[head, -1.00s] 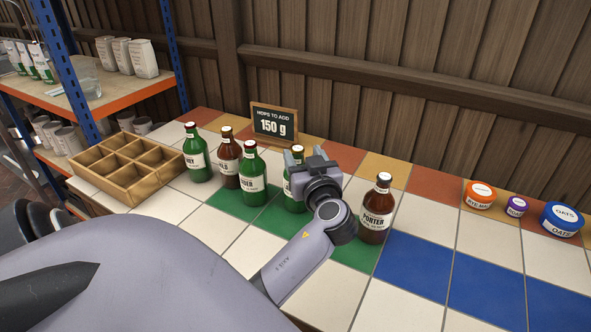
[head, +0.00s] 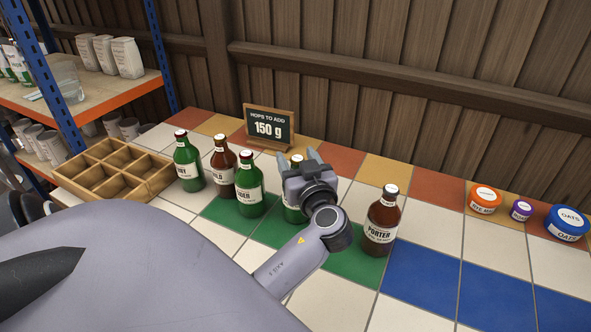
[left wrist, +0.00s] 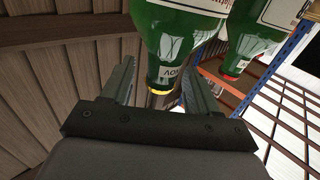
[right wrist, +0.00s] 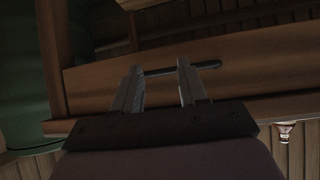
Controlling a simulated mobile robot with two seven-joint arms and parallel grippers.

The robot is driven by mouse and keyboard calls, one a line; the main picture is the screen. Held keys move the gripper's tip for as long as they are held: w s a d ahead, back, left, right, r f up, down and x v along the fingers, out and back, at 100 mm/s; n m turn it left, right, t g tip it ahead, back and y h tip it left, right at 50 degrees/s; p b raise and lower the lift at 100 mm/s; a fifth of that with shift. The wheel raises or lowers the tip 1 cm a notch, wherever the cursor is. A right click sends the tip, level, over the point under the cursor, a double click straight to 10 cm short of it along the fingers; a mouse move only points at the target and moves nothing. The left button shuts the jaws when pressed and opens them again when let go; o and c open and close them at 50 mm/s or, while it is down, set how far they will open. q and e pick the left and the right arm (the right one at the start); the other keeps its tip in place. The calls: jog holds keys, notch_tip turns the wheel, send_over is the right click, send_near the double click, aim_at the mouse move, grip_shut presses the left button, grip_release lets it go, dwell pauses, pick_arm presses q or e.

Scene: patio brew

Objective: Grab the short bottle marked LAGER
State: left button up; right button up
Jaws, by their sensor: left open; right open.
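No label that I can read in full says LAGER. A green bottle (head: 292,213) stands upright, partly hidden behind my left gripper (head: 298,160). In the left wrist view this green bottle (left wrist: 178,45) has a yellow cap and shows inverted; its neck lies ahead of the open, empty jaws (left wrist: 160,88). I cannot tell whether they touch. Its main label is mostly out of view. Another green bottle (head: 249,187) stands to its left, then a brown one (head: 221,176) and a green one (head: 188,165). My right gripper (right wrist: 160,78) is open and empty, away from the bottles.
A brown PORTER bottle (head: 381,222) stands right of my left gripper. A sign (head: 269,127) reading 150 g stands behind. A wooden divided crate (head: 118,172) is at the left. Small tins, one marked OATS (head: 567,224), stand at the right. Tiles between PORTER and the tins are clear.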

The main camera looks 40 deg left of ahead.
pick_arm(q)
jog(key=shift+w+a, duration=0.1)
jog(key=shift+a, duration=0.05)
grip_shut()
jog(key=shift+r, duration=0.15)
dwell(1.3)
